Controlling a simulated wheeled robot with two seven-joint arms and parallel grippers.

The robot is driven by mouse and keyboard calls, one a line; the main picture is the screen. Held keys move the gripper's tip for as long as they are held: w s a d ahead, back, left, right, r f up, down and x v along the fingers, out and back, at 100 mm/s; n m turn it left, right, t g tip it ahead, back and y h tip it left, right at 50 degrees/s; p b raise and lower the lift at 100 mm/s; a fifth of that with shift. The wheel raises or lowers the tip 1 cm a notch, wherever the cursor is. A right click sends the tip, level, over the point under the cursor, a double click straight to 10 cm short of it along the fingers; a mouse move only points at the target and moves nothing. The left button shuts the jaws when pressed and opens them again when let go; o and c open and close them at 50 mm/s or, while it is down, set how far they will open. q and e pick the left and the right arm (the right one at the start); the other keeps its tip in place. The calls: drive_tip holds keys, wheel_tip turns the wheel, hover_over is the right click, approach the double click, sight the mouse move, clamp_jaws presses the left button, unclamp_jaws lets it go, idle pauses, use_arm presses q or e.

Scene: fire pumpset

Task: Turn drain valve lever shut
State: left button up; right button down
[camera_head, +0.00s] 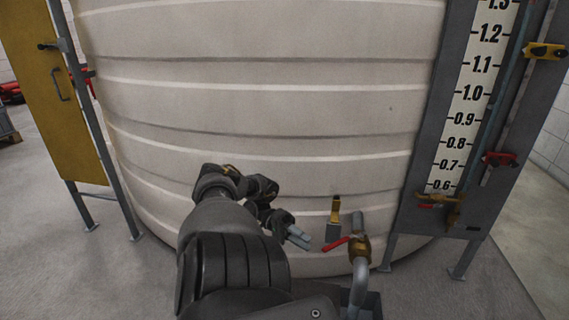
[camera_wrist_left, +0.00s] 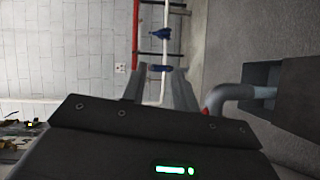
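The drain valve (camera_head: 359,248) is a brass body on a bent grey pipe at the foot of the big pale tank. Its red lever (camera_head: 337,243) points left from the valve, tilted slightly down. My left gripper (camera_head: 304,239) is just left of the lever's tip, apart from it as far as I can see. In the left wrist view the two fingers of the left gripper (camera_wrist_left: 158,90) stand apart with nothing between them. A small red piece of the lever (camera_wrist_left: 206,111) shows right of the fingers there. My right gripper is not in view.
The ribbed tank (camera_head: 260,110) fills the middle. A yellow-brass fitting (camera_head: 335,212) sits just above the lever. A level gauge board (camera_head: 474,90) with small valves stands at right, and a yellow panel (camera_head: 48,90) on a grey frame at left.

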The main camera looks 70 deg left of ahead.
use_arm(q)
drive_tip(key=s+a, duration=0.1)
drive_tip(key=s+a+b, duration=0.1)
drive_tip(key=s, duration=0.2)
drive_tip(key=shift+s+a, duration=0.25)
drive_tip(key=shift+a, duration=0.15)
idle(0.5)
